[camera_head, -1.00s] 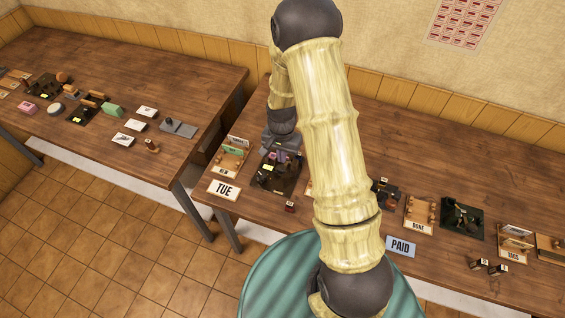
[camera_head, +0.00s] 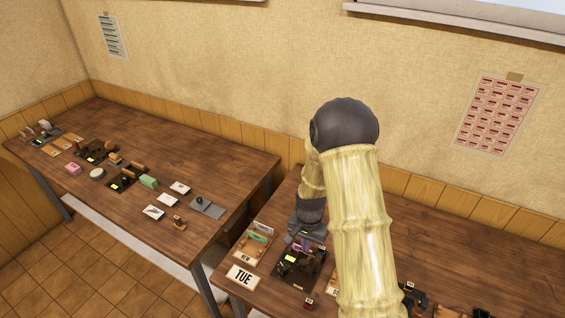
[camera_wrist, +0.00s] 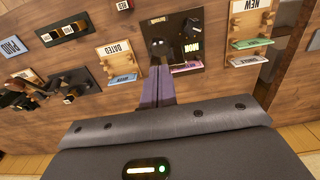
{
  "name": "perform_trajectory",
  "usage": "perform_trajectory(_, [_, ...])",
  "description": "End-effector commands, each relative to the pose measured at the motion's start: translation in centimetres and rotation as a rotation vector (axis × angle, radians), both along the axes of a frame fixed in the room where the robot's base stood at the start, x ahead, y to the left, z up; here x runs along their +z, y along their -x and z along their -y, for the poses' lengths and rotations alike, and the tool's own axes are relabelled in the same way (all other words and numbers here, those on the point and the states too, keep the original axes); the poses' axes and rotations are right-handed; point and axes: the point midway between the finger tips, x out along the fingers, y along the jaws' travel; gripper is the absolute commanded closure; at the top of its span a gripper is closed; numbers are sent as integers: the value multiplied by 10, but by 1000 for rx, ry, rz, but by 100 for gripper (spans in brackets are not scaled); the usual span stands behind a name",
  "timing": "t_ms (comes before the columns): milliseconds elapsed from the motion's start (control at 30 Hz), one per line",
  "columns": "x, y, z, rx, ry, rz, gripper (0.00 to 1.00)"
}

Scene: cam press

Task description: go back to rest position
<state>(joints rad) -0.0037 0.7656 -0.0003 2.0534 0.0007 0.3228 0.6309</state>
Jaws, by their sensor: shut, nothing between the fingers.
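My gripper (camera_wrist: 160,84) is shut and empty, its two purple fingers together in the wrist view. It hangs over the table beside a dark press board (camera_wrist: 172,25), which carries a pink piece near the fingertips. In the head view my gripper (camera_head: 303,240) shows small, just above the rear of that dark board (camera_head: 292,273). My arm crosses the right half of the head view and hides part of the table. The gap between fingertips and board is hard to judge.
A second table (camera_head: 200,150) at left holds several small items; a gap separates the tables.

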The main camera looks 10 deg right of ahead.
Motion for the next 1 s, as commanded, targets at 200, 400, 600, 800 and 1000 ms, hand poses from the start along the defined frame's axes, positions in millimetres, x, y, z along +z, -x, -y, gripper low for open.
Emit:
perform_trajectory(200, [9, 3, 0, 26, 0, 12, 100])
perform_trajectory(400, [45, 22, 0, 146, 4, 60, 100])
perform_trajectory(600, [84, 56, 0, 305, 18, 119, 100])
perform_trajectory(800, [112, 97, 0, 463, 42, 175, 100])
perform_trajectory(1000, [126, 135, 0, 593, 66, 217, 100])
